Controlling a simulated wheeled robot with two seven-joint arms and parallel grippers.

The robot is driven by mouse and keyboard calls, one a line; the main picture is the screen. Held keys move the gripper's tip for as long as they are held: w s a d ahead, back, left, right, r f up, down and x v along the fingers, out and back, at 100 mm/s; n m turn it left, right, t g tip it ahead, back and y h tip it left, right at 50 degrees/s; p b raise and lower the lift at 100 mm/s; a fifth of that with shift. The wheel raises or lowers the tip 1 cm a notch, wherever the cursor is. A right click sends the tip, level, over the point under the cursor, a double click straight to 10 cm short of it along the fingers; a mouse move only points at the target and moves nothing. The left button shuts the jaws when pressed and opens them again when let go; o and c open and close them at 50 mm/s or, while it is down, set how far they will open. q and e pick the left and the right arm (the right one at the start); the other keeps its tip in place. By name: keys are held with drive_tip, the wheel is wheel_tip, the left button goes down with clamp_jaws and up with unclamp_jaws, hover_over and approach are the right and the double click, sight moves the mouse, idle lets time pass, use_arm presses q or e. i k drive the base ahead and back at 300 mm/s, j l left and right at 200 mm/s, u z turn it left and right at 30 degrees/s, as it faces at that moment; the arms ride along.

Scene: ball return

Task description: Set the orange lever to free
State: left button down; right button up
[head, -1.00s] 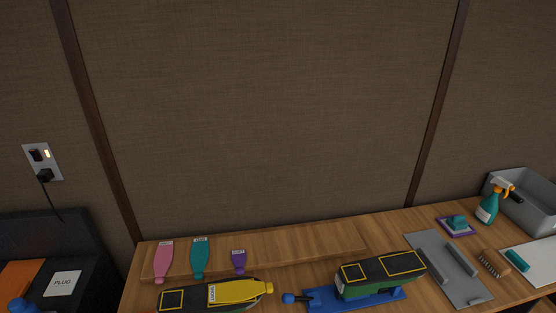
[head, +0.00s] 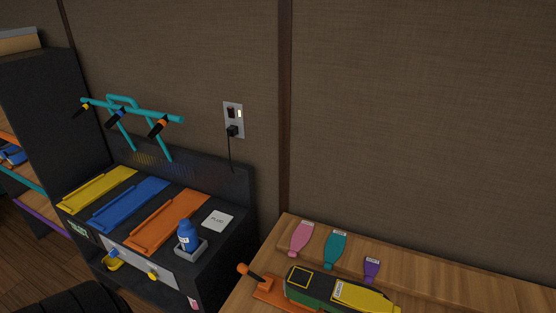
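The orange lever (head: 256,277) is at the bottom of the head view, at the left front of the wooden bench. It has a round orange knob and a dark shaft, and leans up to the left from an orange base (head: 272,294). A green clamp-like body with a black top (head: 300,279) sits on this base. A yellow bottle-shaped piece (head: 362,297) lies across the top. The lower part of the base is cut off by the frame. No "free" marking can be read. Neither of my grippers is in view.
Pink (head: 301,238), teal (head: 335,249) and purple (head: 371,268) pieces lie on the wooden bench (head: 450,290). Left of it, a black cabinet carries yellow, blue and orange trays (head: 168,222), a blue bottle (head: 187,236) and a teal rack (head: 130,108). A wall socket (head: 233,119) is behind.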

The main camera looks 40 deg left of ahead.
sight(243, 269)
drive_tip(key=i+j+u, duration=0.1)
drive_tip(key=j+u, duration=0.2)
drive_tip(key=j, duration=0.15)
drive_tip(key=i+j+u, duration=0.1)
drive_tip(key=j+u, duration=0.25)
drive_tip(key=i+j+u, duration=0.3)
drive_tip(key=j, duration=0.15)
drive_tip(key=k, duration=0.1)
